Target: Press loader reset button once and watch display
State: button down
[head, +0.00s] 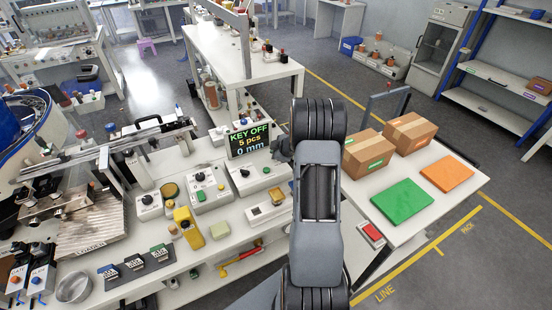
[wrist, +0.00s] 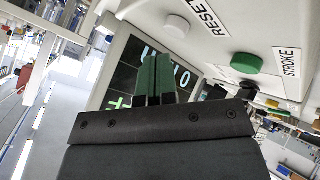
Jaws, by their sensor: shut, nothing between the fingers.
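The display (head: 250,140) in the head view reads "KEY OFF", "5 pcs" and "0 mm" in lit letters. It stands on the bench behind a white control box (head: 255,178). In the wrist view the display (wrist: 125,85) shows behind my fingers and is partly covered. A pale round button (wrist: 176,26) sits beside the RESET label on a white panel (wrist: 265,25). A green button (wrist: 246,63) sits near the STROKE label. My gripper (wrist: 157,62) is shut and empty, its fingertips apart from both buttons. In the head view my arm partly hides my gripper (head: 282,150).
More control boxes (head: 207,185) with knobs and a yellow device (head: 188,228) stand left of the display. A small white unit (head: 267,212) is in front. Cardboard boxes (head: 368,152) and a green mat (head: 401,203) lie on the right table.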

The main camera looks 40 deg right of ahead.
jog(key=shift+f, duration=0.2)
dwell(0.6)
jog(key=shift+f, duration=0.2)
jog(key=shift+f+b, duration=0.45)
jog(key=shift+f, duration=0.1)
dwell(0.8)
jog(key=shift+r, duration=0.2)
jog(key=shift+r+p, duration=0.8)
jog(key=shift+p, duration=0.35)
notch_tip(320, 180, up, 5)
jog(key=p, duration=0.5)
jog(key=shift+d+f, duration=0.1)
dwell(0.6)
